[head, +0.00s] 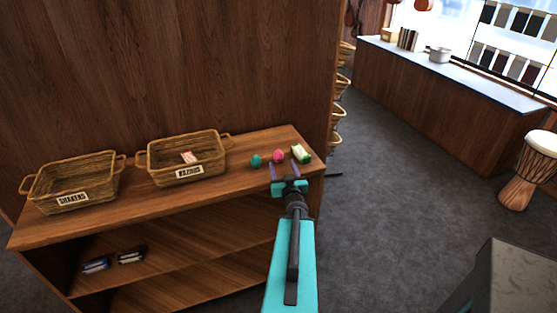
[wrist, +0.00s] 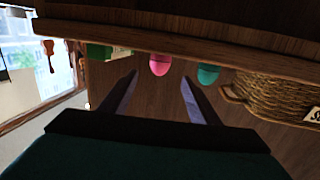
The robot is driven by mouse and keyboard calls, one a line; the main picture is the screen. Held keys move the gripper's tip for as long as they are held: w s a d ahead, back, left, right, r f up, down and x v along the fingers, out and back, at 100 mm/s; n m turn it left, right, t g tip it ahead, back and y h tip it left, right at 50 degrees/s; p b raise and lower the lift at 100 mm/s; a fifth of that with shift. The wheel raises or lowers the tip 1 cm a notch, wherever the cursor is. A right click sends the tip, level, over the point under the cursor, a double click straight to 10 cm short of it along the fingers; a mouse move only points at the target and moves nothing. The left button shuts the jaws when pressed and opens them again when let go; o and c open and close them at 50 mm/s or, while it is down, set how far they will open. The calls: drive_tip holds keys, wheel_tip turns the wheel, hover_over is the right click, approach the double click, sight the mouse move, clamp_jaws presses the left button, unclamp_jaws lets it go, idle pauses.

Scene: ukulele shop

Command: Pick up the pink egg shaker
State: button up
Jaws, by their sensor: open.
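The pink egg shaker (head: 278,156) lies on the wooden shelf top near its right end, between a teal egg shaker (head: 256,161) and a green and white box (head: 301,153). My gripper (head: 284,170) is open and empty, just in front of the pink egg and apart from it.
Two wicker baskets stand further left on the shelf top (head: 225,186), one labelled SHAKERS (head: 72,182) and one (head: 187,158) holding a small red and white item. A tall wood panel (head: 170,60) rises behind. Open floor (head: 390,200) lies to the right.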

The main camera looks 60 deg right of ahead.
sight(279, 157)
drive_tip(key=shift+w+d+f+b, duration=0.3)
drive_tip(key=shift+w+d+b, duration=0.2)
drive_tip(key=shift+b, duration=1.45)
drive_tip(key=d+b, duration=0.1)
drive_tip(key=b, duration=0.3)
drive_tip(key=shift+w, duration=0.3)
drive_tip(key=shift+w+d+r, duration=0.2)
drive_tip(key=shift+w+d, duration=0.15)
drive_tip(key=shift+x, duration=2.25)
drive_tip(key=shift+f+x, duration=0.15)
drive_tip(key=shift+x, duration=0.65)
drive_tip(key=shift+f+x, duration=0.15)
drive_tip(key=shift+x, duration=1.65)
